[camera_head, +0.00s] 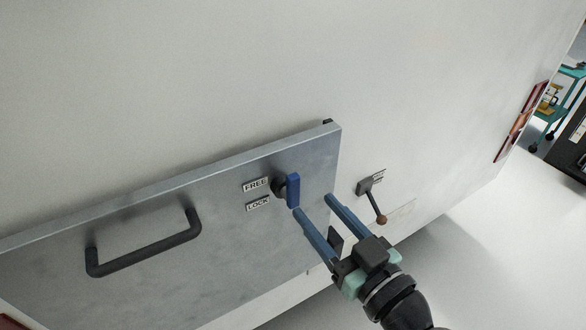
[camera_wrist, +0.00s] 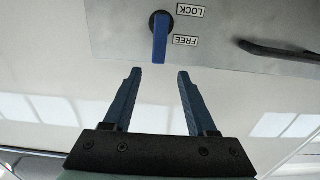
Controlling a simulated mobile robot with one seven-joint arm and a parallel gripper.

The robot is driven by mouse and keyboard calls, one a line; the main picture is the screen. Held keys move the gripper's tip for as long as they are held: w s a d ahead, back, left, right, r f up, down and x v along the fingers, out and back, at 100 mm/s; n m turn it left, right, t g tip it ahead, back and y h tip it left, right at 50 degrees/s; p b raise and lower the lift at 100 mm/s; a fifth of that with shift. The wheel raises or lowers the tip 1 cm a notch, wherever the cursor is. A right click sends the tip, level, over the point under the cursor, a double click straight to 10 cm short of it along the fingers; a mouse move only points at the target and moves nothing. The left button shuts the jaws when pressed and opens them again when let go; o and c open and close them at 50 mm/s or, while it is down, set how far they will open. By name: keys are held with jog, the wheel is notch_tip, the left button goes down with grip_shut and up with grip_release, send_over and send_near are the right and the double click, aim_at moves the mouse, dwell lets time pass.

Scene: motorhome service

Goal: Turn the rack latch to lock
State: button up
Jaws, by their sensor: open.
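The rack latch (camera_head: 293,190) is a blue lever on a dark round hub, near the right end of a grey metal panel. White labels FREE (camera_head: 255,185) and LOCK (camera_head: 258,204) sit left of it. In the wrist view the latch (camera_wrist: 159,44) points down from its hub toward my gripper, with both labels to its right, upside down. My gripper (camera_head: 314,204) is open and empty, with blue fingers. In the wrist view the lever's end lies just beyond the gap between the fingertips (camera_wrist: 159,73); I see no contact.
The grey panel (camera_head: 150,215) carries a black bar handle (camera_head: 145,245) at left. A small grey lever with a brown knob (camera_head: 381,219) is on the white wall, right of the panel and close to my gripper. A teal cart (camera_head: 556,105) stands far right. The floor at lower right is clear.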

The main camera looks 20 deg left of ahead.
aim_at(296, 182)
jog(key=p+x, duration=0.3)
jog(key=x, duration=0.6)
jog(key=shift+d, duration=0.1)
jog(key=shift+w, duration=0.1)
grip_shut()
